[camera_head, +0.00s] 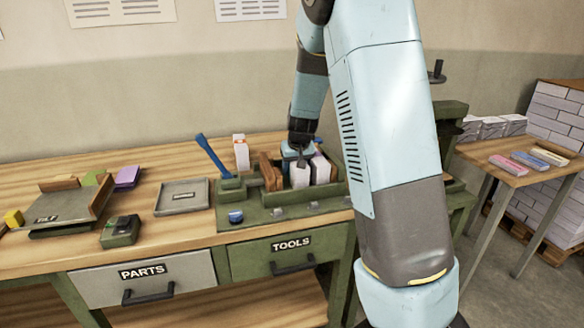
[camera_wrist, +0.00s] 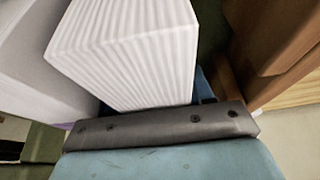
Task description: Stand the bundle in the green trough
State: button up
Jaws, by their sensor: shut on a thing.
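My gripper (camera_head: 300,158) points down over the green trough (camera_head: 300,197) on the workbench. It is shut on a white paper bundle (camera_head: 299,176). The bundle looks about upright and its lower end is hidden by the trough's front wall; I cannot tell whether it touches the floor of the trough. In the wrist view, the ribbed page edges of the bundle (camera_wrist: 125,60) show beyond the dark finger bar (camera_wrist: 165,125). A second white bundle (camera_head: 320,168) stands close to its right in the head view. Brown blocks (camera_head: 270,174) stand to its left.
A blue-handled lever (camera_head: 211,156) rises left of the trough. A white carton (camera_head: 240,152) stands behind. A grey tray (camera_head: 182,197), a green device (camera_head: 120,232) and a sloped tray (camera_head: 65,207) lie further left. My arm hides the bench's right part.

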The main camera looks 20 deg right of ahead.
jog(key=o, duration=1.1)
jog(key=shift+c, duration=0.2)
jog(key=v, duration=1.2)
jog(key=shift+s, duration=0.1)
jog(key=s+r, duration=0.3)
jog(key=s, duration=0.7)
jog(key=s+r, duration=0.2)
jog(key=s, duration=0.9)
jog(key=s+r+t, duration=0.1)
jog(key=s+r, duration=0.2)
jog(key=s, duration=0.8)
jog(key=shift+s+a+r, duration=0.2)
jog(key=shift+a+r, duration=0.15)
jog(key=shift+r, duration=0.05)
